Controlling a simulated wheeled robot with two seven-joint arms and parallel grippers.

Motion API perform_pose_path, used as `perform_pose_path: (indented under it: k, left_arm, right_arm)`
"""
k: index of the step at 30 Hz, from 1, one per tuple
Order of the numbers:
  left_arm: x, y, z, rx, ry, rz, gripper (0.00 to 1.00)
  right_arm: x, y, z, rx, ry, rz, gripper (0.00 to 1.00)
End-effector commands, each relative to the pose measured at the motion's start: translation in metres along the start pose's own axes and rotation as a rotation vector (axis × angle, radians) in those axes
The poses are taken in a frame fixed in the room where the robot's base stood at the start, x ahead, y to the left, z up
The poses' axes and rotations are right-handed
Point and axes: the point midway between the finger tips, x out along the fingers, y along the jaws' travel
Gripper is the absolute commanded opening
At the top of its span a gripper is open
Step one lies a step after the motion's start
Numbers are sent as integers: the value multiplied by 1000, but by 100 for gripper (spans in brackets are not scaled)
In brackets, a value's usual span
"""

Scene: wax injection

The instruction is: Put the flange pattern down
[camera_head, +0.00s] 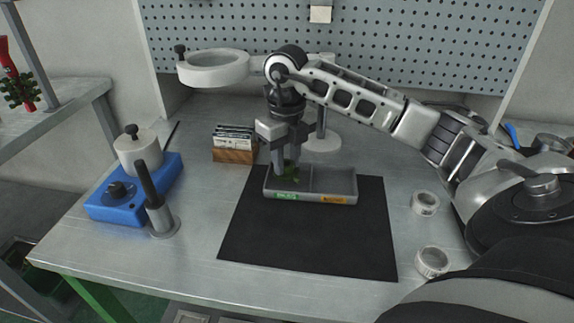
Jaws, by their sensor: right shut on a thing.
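The flange pattern (290,174) is a small green piece, mostly hidden by my gripper's fingers. My right gripper (287,162) points down and is shut on it, low over the left compartment of the grey tray (311,198). I cannot tell whether the pattern touches the tray floor. The left compartment has a green label (286,196) on its front, and the right one has an orange label (333,199). The right compartment looks empty. My left gripper is not in view.
The tray stands on a black mat (310,240), bare in front. A wooden card box (235,147) is left of the tray. A blue unit (125,200) and a metal stand (163,222) are further left. A white ring (214,68) overhangs behind.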

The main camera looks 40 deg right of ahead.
Motion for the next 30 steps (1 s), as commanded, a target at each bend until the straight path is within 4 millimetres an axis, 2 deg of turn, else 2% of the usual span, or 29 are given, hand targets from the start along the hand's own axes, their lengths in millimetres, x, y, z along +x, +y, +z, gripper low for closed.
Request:
perform_pose_path:
  k: [1, 3, 14, 15, 17, 18, 26, 30]
  left_arm:
    - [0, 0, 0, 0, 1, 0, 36]
    - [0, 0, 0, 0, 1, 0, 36]
    - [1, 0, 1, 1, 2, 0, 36]
    - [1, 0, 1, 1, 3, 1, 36]
    - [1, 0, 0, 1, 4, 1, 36]
    - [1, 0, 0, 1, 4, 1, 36]
    - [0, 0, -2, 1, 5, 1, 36]
    - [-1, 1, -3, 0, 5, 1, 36]
  right_arm:
    - [10, 0, -2, 0, 5, 0, 6]
    - [17, 0, -1, 0, 3, -1, 6]
    - [22, 0, -1, 0, 0, 0, 6]
    - [22, 0, -1, 0, -1, 0, 30]
    - [21, 0, -1, 0, -1, 0, 47]
    - [21, 0, -1, 0, 0, 0, 49]
    - [20, 0, -1, 1, 0, 0, 49]
    - [8, 0, 0, 0, -4, 0, 49]
